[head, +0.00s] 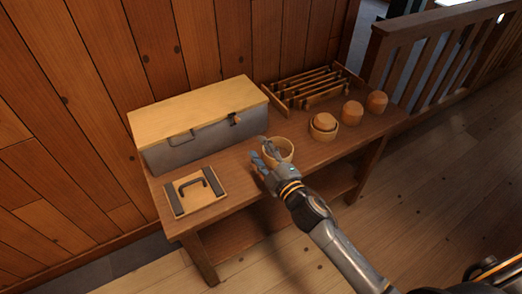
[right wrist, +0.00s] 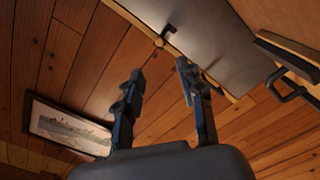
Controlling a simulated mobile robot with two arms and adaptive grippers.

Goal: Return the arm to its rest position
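My right arm reaches in from the lower right in the head view. Its gripper (head: 262,155) is over the front edge of the workbench (head: 235,170), in front of a wooden bowl (head: 288,150) that it partly hides. In the right wrist view the two fingers of the right gripper (right wrist: 162,80) stand apart with nothing between them. Whether the gripper touches the bowl cannot be told. My left gripper is in neither view.
A grey chest with a wooden lid (head: 200,120) stands behind left; a handled wooden panel (head: 203,191) lies before it. A slatted rack (head: 312,88), nested bowls (head: 323,125) and two rounded wooden pieces (head: 352,112) are at right. A railing (head: 440,60) stands beyond. A framed picture (right wrist: 65,125) hangs on the wall.

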